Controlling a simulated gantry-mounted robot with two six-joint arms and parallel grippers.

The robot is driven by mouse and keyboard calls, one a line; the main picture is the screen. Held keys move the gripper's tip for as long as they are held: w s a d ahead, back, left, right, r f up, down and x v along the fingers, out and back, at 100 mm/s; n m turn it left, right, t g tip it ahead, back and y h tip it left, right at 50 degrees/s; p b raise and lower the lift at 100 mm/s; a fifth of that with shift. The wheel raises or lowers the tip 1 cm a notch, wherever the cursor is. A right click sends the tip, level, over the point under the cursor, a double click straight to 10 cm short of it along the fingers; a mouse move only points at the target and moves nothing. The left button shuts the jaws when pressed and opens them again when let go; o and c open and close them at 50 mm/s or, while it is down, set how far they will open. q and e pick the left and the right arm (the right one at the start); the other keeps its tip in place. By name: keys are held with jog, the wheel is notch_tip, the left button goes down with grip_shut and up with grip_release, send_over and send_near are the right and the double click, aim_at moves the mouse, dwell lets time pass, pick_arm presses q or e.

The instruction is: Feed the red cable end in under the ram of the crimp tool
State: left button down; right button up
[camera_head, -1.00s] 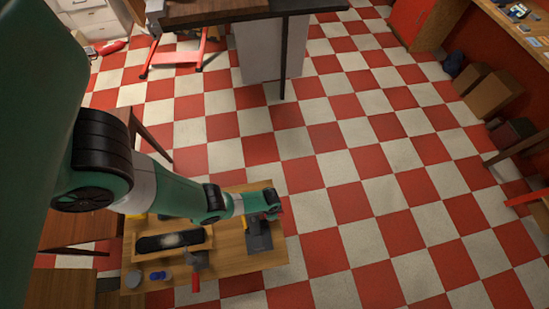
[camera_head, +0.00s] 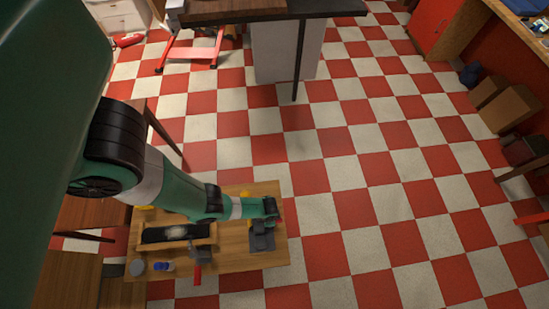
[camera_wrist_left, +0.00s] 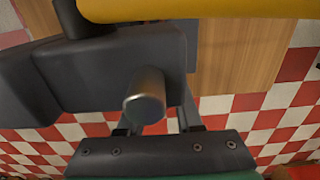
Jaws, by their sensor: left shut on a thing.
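The dark grey crimp tool (camera_head: 262,242) stands near the right end of the wooden bench. It fills the upper left of the left wrist view (camera_wrist_left: 85,70), with its round metal ram (camera_wrist_left: 145,96) towards the camera and its yellow handle (camera_wrist_left: 190,10) along the top. My left gripper (camera_head: 270,209) is right by the tool. In the wrist view its fingers run behind the tool's body, their tips hidden. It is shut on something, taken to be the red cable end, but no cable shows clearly. Whether the end is under the ram cannot be seen.
On the bench (camera_head: 230,264) are a wooden tray with a dark insert (camera_head: 175,233), a blue item (camera_head: 163,266), a grey round piece (camera_head: 137,267) and a red-handled tool (camera_head: 197,274). Open checkered floor lies to the right.

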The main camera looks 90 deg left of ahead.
pick_arm(q)
jog(key=shift+f, duration=0.1)
jog(key=c, duration=0.9)
grip_release()
jog(key=o, duration=0.4)
jog(key=shift+s+a, duration=0.1)
jog(key=shift+a, duration=0.2)
jog(key=shift+d+r, duration=0.15)
jog(key=shift+r, duration=0.15)
notch_tip(320, 180, up, 11)
jog(key=p, duration=0.9)
jog(key=shift+p, duration=0.4)
jog(key=shift+r, duration=0.1)
